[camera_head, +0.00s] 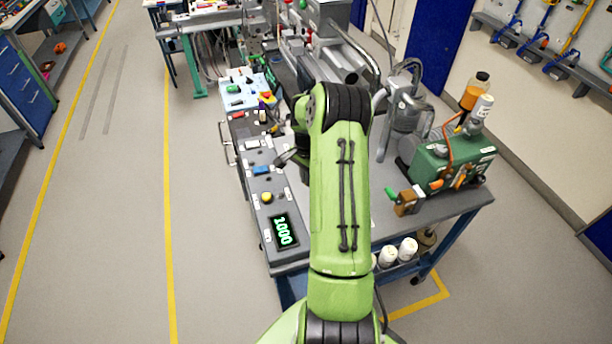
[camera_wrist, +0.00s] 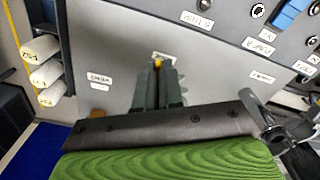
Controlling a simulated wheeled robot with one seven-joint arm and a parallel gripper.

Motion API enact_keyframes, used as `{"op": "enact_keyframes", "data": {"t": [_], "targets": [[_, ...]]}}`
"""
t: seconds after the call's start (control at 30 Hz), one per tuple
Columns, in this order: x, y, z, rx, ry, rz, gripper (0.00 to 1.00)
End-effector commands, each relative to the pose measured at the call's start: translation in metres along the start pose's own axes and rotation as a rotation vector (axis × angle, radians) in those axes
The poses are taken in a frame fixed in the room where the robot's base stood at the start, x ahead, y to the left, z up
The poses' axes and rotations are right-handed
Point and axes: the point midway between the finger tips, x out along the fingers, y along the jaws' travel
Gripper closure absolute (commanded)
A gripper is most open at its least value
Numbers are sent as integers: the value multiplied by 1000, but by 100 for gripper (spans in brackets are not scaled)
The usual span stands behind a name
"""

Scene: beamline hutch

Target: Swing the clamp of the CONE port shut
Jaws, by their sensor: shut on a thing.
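My gripper (camera_wrist: 160,80) shows in the wrist view, its two grey fingers close together over a light grey panel. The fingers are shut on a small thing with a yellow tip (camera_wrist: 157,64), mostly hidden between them. I cannot tell if it is the clamp's handle. A small white label beside the fingertips is partly covered and unreadable. A metal fitting with a round end (camera_wrist: 262,105) stands to the right of the fingers. I cannot tell which part is the CONE port. In the head view my green arm hides the fingertips and the work area.
The bench panel with a display reading 1000 (camera_head: 283,230) and a yellow button (camera_head: 267,197) lies left of my arm. A green pump (camera_head: 450,164) and an orange bottle (camera_head: 474,92) stand to the right. White bottles (camera_wrist: 42,47) sit at the wrist view's left. The left floor is clear.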

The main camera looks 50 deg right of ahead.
Motion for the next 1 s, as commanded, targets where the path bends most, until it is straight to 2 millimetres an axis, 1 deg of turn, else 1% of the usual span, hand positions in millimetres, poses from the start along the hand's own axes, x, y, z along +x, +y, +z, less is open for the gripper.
{"op": "enact_keyframes", "data": {"t": [0.17,0.47,0.7,1.0], "targets": [[1,12,-1,-107,2,-3,100],[1,43,-7,-378,4,-3,100],[1,66,-19,-604,5,-3,100],[0,89,-38,-860,6,-3,100]]}}
